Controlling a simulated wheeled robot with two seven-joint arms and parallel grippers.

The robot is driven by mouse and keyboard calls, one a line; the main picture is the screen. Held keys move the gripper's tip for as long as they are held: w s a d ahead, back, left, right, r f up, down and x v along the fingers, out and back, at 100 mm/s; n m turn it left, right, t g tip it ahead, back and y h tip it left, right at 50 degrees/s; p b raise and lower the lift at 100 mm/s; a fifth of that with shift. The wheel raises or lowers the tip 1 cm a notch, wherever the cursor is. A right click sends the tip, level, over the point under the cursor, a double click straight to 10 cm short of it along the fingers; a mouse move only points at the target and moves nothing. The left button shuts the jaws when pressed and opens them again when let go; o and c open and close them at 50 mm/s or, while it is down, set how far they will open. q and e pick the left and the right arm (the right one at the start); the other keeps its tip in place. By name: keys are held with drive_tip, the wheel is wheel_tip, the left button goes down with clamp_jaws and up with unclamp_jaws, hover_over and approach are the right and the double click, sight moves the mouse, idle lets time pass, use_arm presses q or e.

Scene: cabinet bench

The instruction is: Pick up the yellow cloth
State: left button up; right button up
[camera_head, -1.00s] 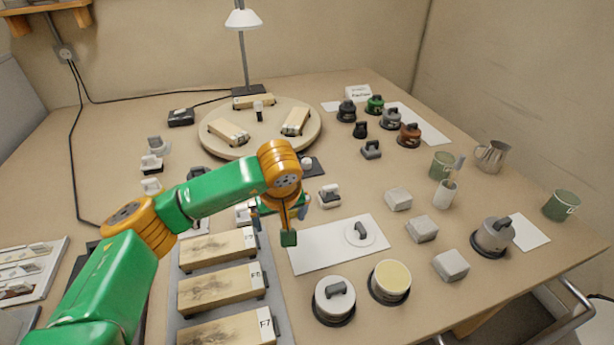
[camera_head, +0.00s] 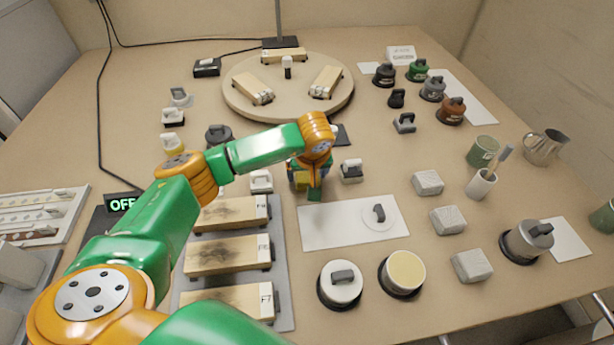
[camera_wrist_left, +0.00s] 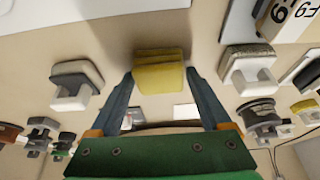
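The yellow cloth (camera_wrist_left: 159,73) is a small folded block in the left wrist view, just ahead of my left gripper. My left gripper (camera_wrist_left: 160,76) is open, with one finger at each side of the cloth. The fingertips are close to its edges; I cannot tell whether they touch it. In the head view the left gripper (camera_head: 312,188) points down behind the white sheet, and a bit of the yellow cloth (camera_head: 303,183) shows there, mostly hidden by the gripper. My right gripper is not in view.
A white sheet (camera_head: 325,232) lies in front of the gripper. A black-and-white block (camera_head: 351,171) stands close to its right, and a white block (camera_head: 261,181) to its left. Wooden blocks (camera_head: 228,255) lie on a grey tray at left. A round turntable (camera_head: 287,110) stands behind.

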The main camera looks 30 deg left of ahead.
use_arm(q)
drive_tip(key=c, duration=0.9)
drive_tip(key=shift+r, duration=0.2)
wheel_tip(320, 180, up, 2)
drive_tip(key=shift+w+r, duration=0.15)
drive_tip(key=shift+r, duration=0.05)
drive_tip(key=s+a+r, duration=0.1)
drive_tip(key=s+r, duration=0.2)
drive_tip(key=s, duration=0.1)
drive_tip(key=s+a+r, duration=0.2)
drive_tip(key=s+r, duration=0.1)
drive_tip(key=s, duration=0.2)
drive_tip(key=s+a+r, duration=0.1)
drive_tip(key=s+r, duration=0.3)
drive_tip(key=shift+s+a+r+b, duration=0.1)
drive_tip(key=shift+s+a+b, duration=0.1)
drive_tip(key=shift+s+b, duration=0.15)
drive_tip(key=shift+w, duration=0.1)
